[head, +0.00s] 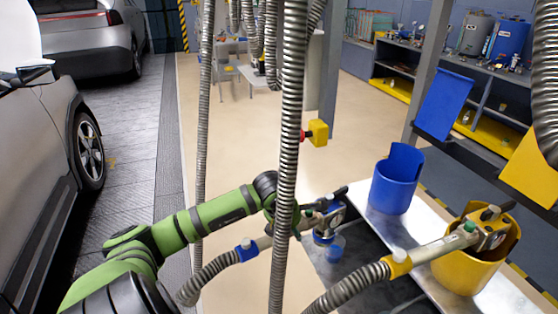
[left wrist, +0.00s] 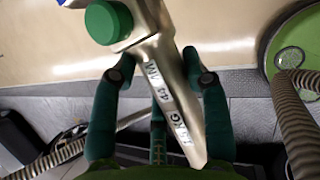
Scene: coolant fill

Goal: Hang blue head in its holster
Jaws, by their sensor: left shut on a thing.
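The blue head, a metal fill head with a blue collar (head: 248,250) on a grey corrugated hose, is held level in the middle of the head view. My left gripper (head: 305,213) is shut on it. A hanging hose partly hides my left wrist. My right gripper is out of view.
The yellow head (head: 480,233) rests in the yellow holster (head: 457,272) at the right. Corrugated hoses (head: 290,100) hang in front of my left arm. A grey post (head: 428,75) rises behind the blue holster. Cars stand at the left.

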